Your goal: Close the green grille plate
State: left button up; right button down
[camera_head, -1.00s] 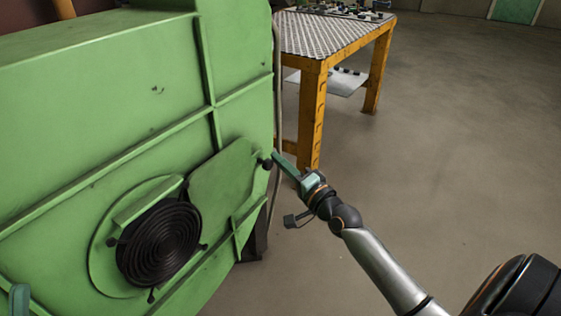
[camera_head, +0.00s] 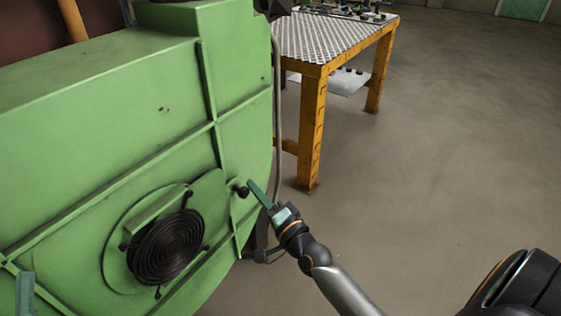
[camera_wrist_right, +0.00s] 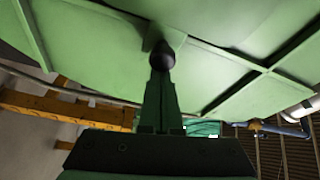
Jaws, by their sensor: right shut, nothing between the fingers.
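The green grille plate (camera_head: 213,188) lies flat on the face of the green machine, at the upper right of a black spiral grille (camera_head: 166,247). It partly overlaps the round rim around the grille, and most of the spiral stays uncovered. A black knob (camera_head: 243,192) sits at the plate's right end; the knob also shows in the right wrist view (camera_wrist_right: 161,56). My right gripper (camera_head: 253,184) is shut and empty, its fingertips at the knob's right side, touching or nearly so. My left gripper (camera_head: 25,290) shows only as a teal finger at the lower left edge.
Raised ribs (camera_head: 215,130) cross the machine's face near the plate. A grey hose (camera_head: 276,110) runs down its right edge. A yellow table (camera_head: 313,120) with a patterned metal top stands behind. The concrete floor (camera_head: 440,180) at right is open.

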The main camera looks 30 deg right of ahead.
aim_at(219, 199)
jog(key=a, duration=0.1)
jog(key=s+a+p, duration=0.1)
jog(key=a, duration=0.2)
jog(key=shift+s+r+p, duration=0.1)
jog(key=shift+s+p, duration=0.2)
jog(key=a, duration=0.1)
jog(key=s+a, duration=0.1)
jog(key=a+p, duration=0.1)
jog(key=shift+s+a, duration=0.35)
jog(key=shift+a, duration=0.15)
pick_arm(q)
jog(key=w+f+n+g+y, duration=0.3)
jog(key=f+y, duration=0.1)
jog(key=f, duration=0.6)
jog(key=w+a+f+n+g+y, duration=0.1)
jog(key=w+f+n+g+y, duration=0.2)
jog(key=f, duration=0.6)
jog(key=shift+w+a+f+n+y, duration=0.2)
jog(key=shift+a+f+n+y, duration=0.15)
jog(key=shift+n+y, duration=0.6)
pick_arm(e)
jog(key=shift+f, duration=0.2)
jog(key=shift+a, duration=0.1)
pick_arm(q)
jog(key=shift+d, duration=0.1)
